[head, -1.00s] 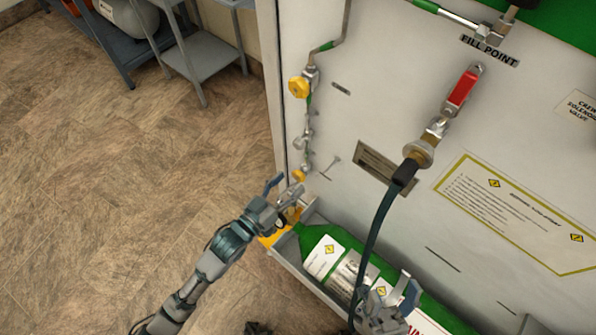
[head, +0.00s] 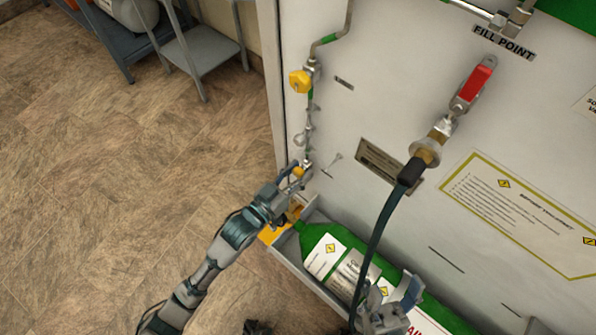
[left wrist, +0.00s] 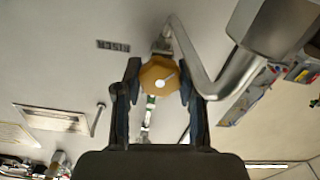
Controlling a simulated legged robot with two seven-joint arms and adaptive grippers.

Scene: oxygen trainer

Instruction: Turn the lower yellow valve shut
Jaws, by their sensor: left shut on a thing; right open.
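The lower yellow valve (head: 299,172) sits low on the pipe at the left edge of the white panel. It also shows in the left wrist view (left wrist: 159,75) as a yellow knob between the two fingers. My left gripper (head: 292,176) is shut on this valve, one finger on each side of it. The upper yellow valve (head: 299,81) is higher on the same pipe, apart from the gripper. My right gripper (head: 378,312) is open at the bottom of the head view, in front of the green cylinder; its fingertips are hard to make out.
A green cylinder (head: 341,236) lies in a grey tray (head: 291,262) just below the left gripper. A dark hose (head: 372,240) hangs from the fitting below the red-handled valve (head: 474,84). Open floor lies to the left.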

